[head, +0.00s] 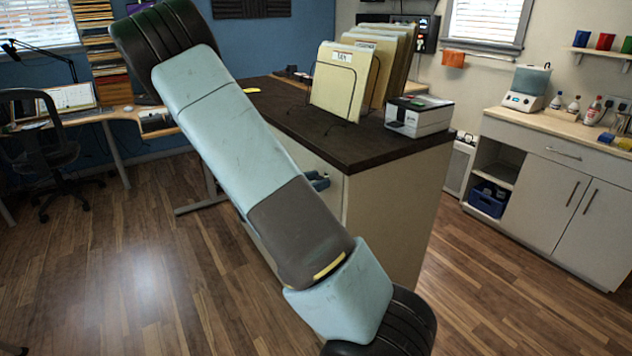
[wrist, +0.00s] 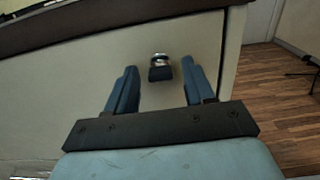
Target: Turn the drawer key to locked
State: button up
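The drawer key (wrist: 160,73) shows in the wrist view as a small dark grip below a shiny round metal lock (wrist: 160,58). The lock sits in a pale front panel (wrist: 90,75) under a dark top edge. My gripper (wrist: 160,78) is open, with one blue finger to each side of the key and clear gaps between; I cannot tell how far in front of the panel the fingertips are. The key's exact turn is too small to read.
The dark-topped cabinet (head: 385,150) stands in mid-room, bearing a wire file rack with folders (head: 338,85) and a white box printer (head: 418,118). A desk (head: 110,116) and chair (head: 42,145) are at left, a side counter (head: 565,130) at right. Wood floor is clear around the cabinet.

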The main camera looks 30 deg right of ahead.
jog(key=c, duration=0.9)
jog(key=shift+d, duration=0.15)
grip_shut()
